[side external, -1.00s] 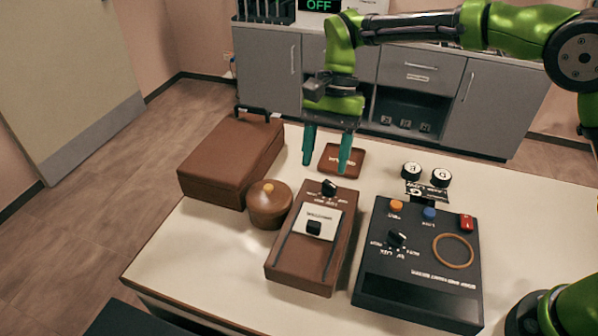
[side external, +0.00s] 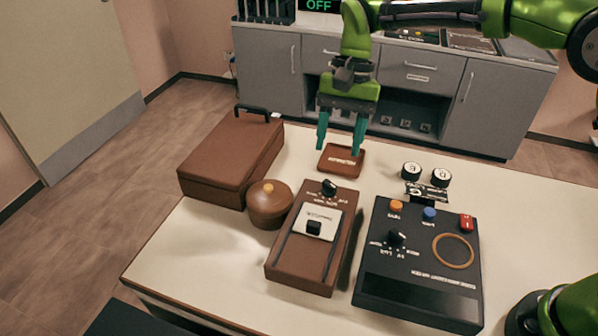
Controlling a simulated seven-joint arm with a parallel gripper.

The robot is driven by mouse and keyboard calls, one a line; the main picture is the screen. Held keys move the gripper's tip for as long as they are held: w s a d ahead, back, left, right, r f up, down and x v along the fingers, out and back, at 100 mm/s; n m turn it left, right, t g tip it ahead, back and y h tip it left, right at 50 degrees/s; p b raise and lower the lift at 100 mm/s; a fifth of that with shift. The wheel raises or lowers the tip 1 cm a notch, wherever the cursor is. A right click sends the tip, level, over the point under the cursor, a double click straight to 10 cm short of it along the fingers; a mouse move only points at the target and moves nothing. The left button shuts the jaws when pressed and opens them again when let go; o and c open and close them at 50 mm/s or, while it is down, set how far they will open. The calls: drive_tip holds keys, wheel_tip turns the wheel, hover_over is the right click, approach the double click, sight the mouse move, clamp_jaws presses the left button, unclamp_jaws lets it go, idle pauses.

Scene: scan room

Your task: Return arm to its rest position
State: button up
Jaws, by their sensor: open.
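My gripper (side external: 340,138) hangs from my green arm with its two teal fingers pointing down. I cannot tell the exact height of the fingertips above the table.
On the table stand a brown box (side external: 228,165) with a black handle, a round brown pot (side external: 269,210), a brown control box (side external: 300,262) with a slider and knob, a black button panel (side external: 420,290) and two round dials (side external: 411,170). Grey cabinets (side external: 420,75) stand behind.

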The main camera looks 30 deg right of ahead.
drive_tip(key=s+d+r+n+t, duration=0.2)
drive_tip(key=s+d+r+t, duration=0.3)
drive_tip(key=s+d, duration=1.2)
drive_tip(key=s+t, duration=0.2)
drive_tip(key=t, duration=0.2)
drive_tip(key=shift+n+h, duration=0.3)
drive_tip(key=shift+s+a, duration=0.1)
